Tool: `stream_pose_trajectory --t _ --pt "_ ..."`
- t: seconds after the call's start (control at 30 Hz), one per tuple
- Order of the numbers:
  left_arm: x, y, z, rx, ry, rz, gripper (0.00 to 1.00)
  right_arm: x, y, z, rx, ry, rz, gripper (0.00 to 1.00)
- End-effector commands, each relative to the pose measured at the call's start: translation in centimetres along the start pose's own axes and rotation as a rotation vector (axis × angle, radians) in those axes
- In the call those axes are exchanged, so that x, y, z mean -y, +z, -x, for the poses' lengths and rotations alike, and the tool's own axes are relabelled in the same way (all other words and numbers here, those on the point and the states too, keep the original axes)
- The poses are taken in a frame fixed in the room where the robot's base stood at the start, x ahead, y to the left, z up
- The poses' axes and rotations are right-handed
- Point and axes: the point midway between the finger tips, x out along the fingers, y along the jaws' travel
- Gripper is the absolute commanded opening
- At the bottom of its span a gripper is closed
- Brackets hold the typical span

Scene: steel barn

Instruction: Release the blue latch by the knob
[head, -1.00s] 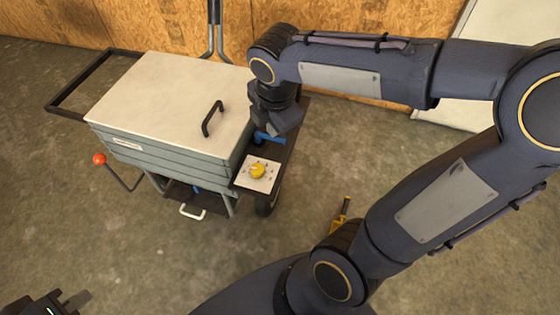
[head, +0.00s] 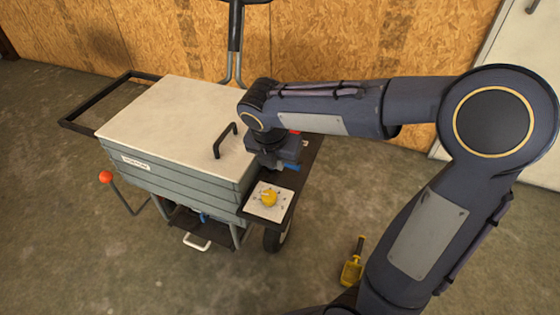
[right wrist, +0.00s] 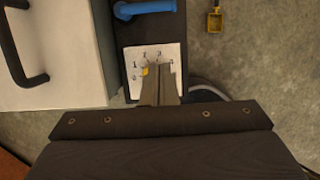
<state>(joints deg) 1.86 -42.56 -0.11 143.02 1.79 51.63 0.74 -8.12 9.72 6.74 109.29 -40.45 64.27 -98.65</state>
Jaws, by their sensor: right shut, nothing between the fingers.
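The blue latch (head: 287,166) is on the dark side shelf of the cart, partly hidden by my right gripper in the head view. In the right wrist view my fingers cover most of the knob (right wrist: 146,70). My right gripper (head: 268,163) is shut and empty, close over the shelf by the latch; contact cannot be told. My left gripper is not in view.
The grey cart has a pale lid (head: 170,115) with a black handle (head: 225,140). A red ball-ended lever (head: 106,176) sticks out at its left. A yellow tool (head: 352,265) lies on the floor at the right. A wooden wall stands behind.

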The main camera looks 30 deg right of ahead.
Motion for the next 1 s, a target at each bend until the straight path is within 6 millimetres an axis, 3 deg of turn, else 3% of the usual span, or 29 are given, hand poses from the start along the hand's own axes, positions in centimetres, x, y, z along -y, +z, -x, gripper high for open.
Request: stream_pose_trajectory --t 0.1,0.37,0.6,1.0 --pt "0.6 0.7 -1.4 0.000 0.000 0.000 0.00 0.1 -0.2 -3.2 -0.002 -0.005 -0.001 0.00" --pt "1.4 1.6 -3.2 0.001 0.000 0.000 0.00 0.1 0.1 -8.4 -0.001 -0.004 -0.003 0.00" --pt "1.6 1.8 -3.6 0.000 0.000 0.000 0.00 0.0 3.0 -9.3 0.000 -0.001 -0.004 0.00" --pt "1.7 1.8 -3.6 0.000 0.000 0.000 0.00 0.1 3.6 -9.4 0.000 -0.001 -0.001 0.00"
